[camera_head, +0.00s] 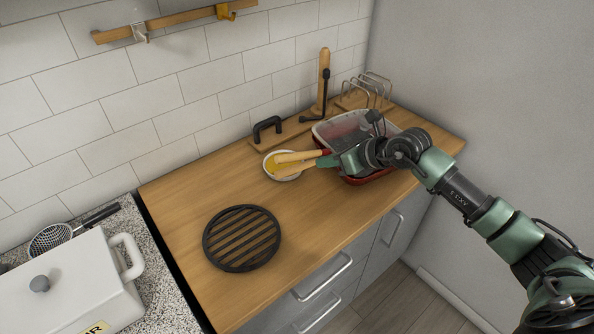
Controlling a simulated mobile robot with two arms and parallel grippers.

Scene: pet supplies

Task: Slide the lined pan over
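The lined pan (337,125) is a red rectangular pan with a pale liner, at the back right of the wooden counter. My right arm crosses in front of it and hides part of it. My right gripper (276,166) points left, in front of the pan's left side, with its two tan fingers over a small white dish (268,172) with something yellow in it. The fingers are apart with nothing visible between them. Whether they touch the dish is unclear. My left gripper is not in view.
A black round slatted trivet (241,238) lies on the counter (190,197) at the front left. A board with a black handle (267,128), an upright wooden post (323,80) and a wire rack (368,90) stand at the back. A white lidded box (75,285) is at lower left.

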